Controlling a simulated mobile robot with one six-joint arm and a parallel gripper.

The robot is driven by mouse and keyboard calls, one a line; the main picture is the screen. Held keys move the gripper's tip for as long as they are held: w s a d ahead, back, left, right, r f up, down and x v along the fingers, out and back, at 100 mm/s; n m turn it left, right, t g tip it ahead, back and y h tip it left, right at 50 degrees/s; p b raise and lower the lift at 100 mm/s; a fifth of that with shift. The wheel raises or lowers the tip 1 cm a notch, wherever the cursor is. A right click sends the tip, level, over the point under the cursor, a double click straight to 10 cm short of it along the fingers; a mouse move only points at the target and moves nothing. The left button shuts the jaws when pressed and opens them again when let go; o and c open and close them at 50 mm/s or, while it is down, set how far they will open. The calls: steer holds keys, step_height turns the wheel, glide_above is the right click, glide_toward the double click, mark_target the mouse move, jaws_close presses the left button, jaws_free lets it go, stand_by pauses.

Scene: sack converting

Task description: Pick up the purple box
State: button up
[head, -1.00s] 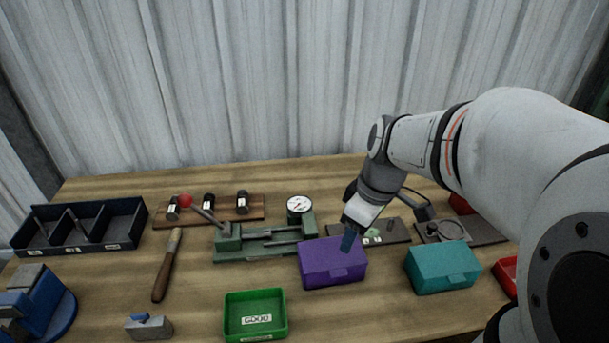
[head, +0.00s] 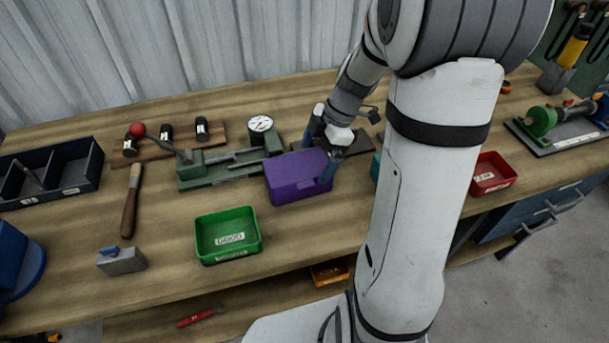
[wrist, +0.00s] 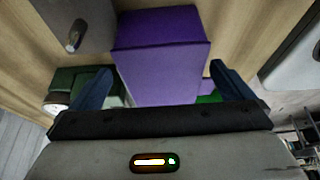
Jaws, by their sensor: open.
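The purple box (head: 297,180) stands on the wooden bench, right of the middle of the front green tray's back edge. My gripper (head: 322,152) is open and empty at the box's back right side, its blue fingers apart, one beyond the box and one by its right end. In the wrist view the purple box (wrist: 160,62) fills the space ahead, between the two spread fingers (wrist: 161,72). I cannot tell whether either finger touches it.
A green gauge fixture (head: 225,165) stands close behind and left of the box. The green tray (head: 228,236) is in front left. A teal box (head: 375,168) is mostly hidden behind my arm. A red tray (head: 493,173) is at the right. Bare bench lies in front of the box.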

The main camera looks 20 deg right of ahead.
mark_target(313, 161)
steer(key=shift+x, duration=1.95)
steer(key=shift+s, duration=0.1)
steer(key=shift+c, duration=0.6)
steer(key=c, duration=0.9)
